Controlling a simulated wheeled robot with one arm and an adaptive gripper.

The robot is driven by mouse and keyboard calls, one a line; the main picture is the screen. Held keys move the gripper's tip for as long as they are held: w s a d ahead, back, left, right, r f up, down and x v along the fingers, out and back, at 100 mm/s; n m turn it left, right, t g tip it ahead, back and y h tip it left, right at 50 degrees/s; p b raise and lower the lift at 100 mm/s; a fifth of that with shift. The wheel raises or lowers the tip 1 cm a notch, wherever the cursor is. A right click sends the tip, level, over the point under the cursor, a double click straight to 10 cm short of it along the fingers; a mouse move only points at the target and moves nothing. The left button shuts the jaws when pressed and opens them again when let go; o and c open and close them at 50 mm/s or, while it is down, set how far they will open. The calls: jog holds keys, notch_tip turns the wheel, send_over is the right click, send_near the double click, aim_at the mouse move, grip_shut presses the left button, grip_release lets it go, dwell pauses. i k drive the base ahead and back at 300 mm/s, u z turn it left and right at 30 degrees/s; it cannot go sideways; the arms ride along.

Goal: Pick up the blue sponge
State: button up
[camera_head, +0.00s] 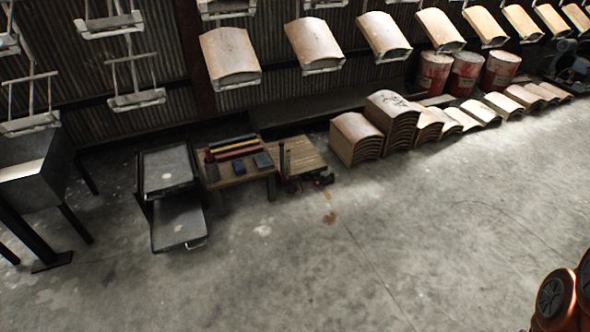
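A small dark blue block (239,167), which looks like the blue sponge, lies on a low wooden table (212,182) left of the picture's middle. It is small and dim here, so its exact shape is hard to tell. A greyer flat block (263,160) lies just right of it. Several long coloured bars, red, yellow and dark, lie behind them on the same table. My gripper is not in view. Orange and black rounded parts at the bottom right corner look like my own arm, well away from the table.
A dark metal tray stand (180,222) stands left of the table, and a wooden pallet-like top with dark tools (318,180) right of it. Stacked curved panels (355,140) and red drums (433,72) line the wall. Hangers carry panels above. The concrete floor (340,265) in front is clear.

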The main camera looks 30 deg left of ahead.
aim_at(238, 168)
jog(key=u, duration=0.1)
jog(key=i, duration=0.85)
jog(key=u, duration=0.9)
jog(key=i, duration=1.5)
jog(key=u, duration=1.9)
jog(key=i, duration=0.6)
jog(key=u, duration=0.65)
